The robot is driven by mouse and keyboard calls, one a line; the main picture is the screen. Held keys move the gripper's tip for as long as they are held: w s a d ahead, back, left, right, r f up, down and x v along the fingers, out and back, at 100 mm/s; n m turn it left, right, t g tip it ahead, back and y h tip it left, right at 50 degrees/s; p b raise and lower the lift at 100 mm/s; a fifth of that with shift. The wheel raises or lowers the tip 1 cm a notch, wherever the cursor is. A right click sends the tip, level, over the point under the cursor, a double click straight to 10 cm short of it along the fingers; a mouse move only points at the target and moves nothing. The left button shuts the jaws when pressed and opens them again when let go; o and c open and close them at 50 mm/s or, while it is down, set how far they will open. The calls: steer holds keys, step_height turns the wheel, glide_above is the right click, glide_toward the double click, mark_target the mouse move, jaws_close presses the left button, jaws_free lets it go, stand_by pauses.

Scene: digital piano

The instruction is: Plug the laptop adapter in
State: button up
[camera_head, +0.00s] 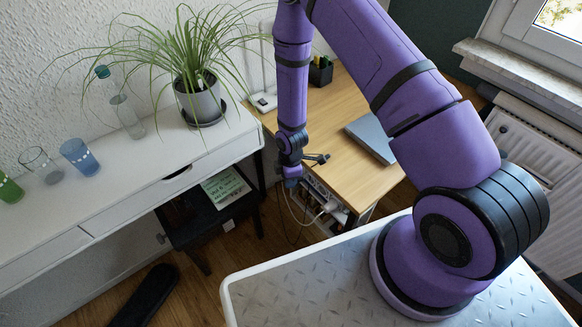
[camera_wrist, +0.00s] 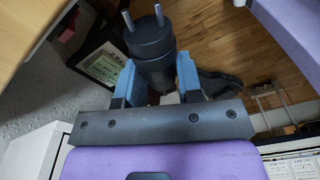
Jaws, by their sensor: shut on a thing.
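My gripper (camera_wrist: 156,78) is shut on a black round plug (camera_wrist: 150,42), with one blue-padded finger on each side of it. The plug's two metal pins point away from the gripper in the wrist view. In the head view, my gripper (camera_head: 291,181) hangs low beside the wooden desk's near edge, and the plug cannot be made out there. A closed grey laptop (camera_head: 371,138) lies on the desk. A white block (camera_head: 264,102) with dark spots, perhaps a socket strip, lies at the desk's back left corner. Cables and white fittings (camera_head: 328,206) show under the desk.
The wooden desk (camera_head: 340,100) also holds a black pen holder (camera_head: 320,71). A white sideboard (camera_head: 120,185) on the left carries a potted plant (camera_head: 200,100), a bottle (camera_head: 127,115) and several glasses. A black stool (camera_head: 190,214) stands below.

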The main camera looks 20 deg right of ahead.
steer(key=s+a+f+n, duration=0.1)
steer(key=f+n, duration=0.1)
steer(key=s+a+f+n, duration=0.2)
steer(key=shift+s, duration=0.2)
steer(key=shift+w+d+r, duration=0.1)
steer(key=shift+w+d, duration=0.2)
steer(key=shift+d, duration=0.6)
steer(key=shift+w+d+f, duration=0.1)
steer(key=shift+w+d, duration=0.2)
steer(key=shift+d, duration=0.65)
steer(key=shift+w+d+r, duration=0.1)
steer(key=shift+w+d, duration=0.2)
steer(key=shift+d, duration=0.6)
steer(key=shift+w+d, duration=0.2)
steer(key=shift+d, duration=0.4)
steer(key=shift+w+d, duration=0.15)
steer(key=shift+d, duration=0.4)
steer(key=o, duration=1)
steer(key=shift+w+d+r, duration=0.1)
steer(key=shift+r, duration=1.15)
steer(key=shift+d+r, duration=0.1)
steer(key=shift+r, duration=1.1)
